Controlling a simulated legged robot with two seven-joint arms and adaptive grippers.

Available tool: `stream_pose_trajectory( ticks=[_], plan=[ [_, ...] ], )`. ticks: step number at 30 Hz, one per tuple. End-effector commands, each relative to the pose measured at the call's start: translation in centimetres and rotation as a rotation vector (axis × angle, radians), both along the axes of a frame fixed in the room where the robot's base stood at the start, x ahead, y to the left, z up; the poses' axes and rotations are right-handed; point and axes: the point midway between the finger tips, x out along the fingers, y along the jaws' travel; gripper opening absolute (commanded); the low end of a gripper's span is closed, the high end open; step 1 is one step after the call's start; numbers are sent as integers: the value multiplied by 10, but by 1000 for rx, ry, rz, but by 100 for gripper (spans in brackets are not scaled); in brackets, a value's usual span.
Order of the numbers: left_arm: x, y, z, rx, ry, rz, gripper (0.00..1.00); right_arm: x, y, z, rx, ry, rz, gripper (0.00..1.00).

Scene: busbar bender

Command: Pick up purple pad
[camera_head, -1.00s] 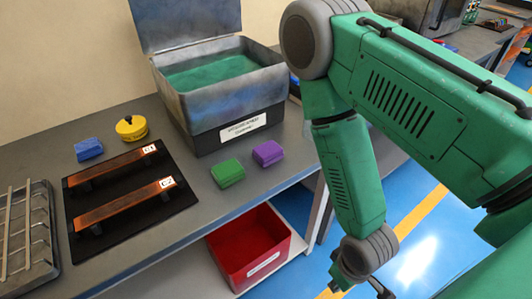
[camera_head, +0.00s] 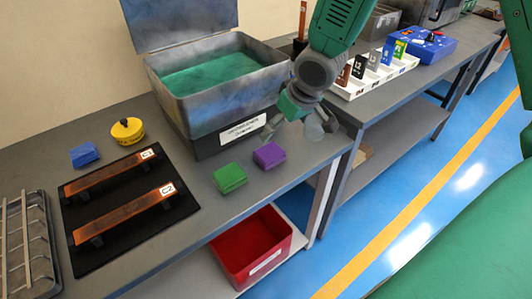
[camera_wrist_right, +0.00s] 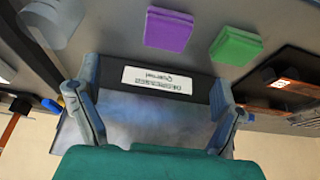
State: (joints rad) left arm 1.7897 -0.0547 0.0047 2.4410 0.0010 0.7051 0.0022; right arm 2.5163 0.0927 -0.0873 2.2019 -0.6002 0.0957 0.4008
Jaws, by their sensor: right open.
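The purple pad (camera_head: 269,155) lies on the grey table in front of the metal bin, just right of the green pad (camera_head: 230,177). My right gripper (camera_head: 300,128) is above the table, to the upper right of the purple pad and apart from it. In the right wrist view the fingers of my right gripper (camera_wrist_right: 155,95) are spread with nothing between them. The purple pad (camera_wrist_right: 168,30) shows there beyond the fingertips, beside the green pad (camera_wrist_right: 236,46). My left gripper is not in view.
A metal bin (camera_head: 215,105) with an open lid stands behind the pads. A blue pad (camera_head: 85,154), a yellow round object (camera_head: 127,130) and a black board (camera_head: 110,235) with two copper bars lie at left. A red bin (camera_head: 250,285) sits on the lower shelf.

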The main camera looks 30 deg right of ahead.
Motion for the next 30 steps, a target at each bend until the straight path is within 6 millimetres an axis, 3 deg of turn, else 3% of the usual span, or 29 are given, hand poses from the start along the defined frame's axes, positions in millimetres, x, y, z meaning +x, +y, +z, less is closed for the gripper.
stream_pose_trajectory(
  ticks=[3, 9, 16, 24, 30],
  plan=[
    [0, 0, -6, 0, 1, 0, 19, 9, 1, -27, -2, 5, 1, 89],
    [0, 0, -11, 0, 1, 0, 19, 22, 3, -58, 1, 1, 0, 89],
    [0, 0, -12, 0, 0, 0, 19, 27, 5, -72, 0, 1, 2, 89],
    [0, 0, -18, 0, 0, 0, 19, 40, 12, -109, 0, 2, 2, 89],
    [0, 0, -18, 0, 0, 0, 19, 44, 13, -115, 2, -1, 1, 89]
  ],
)
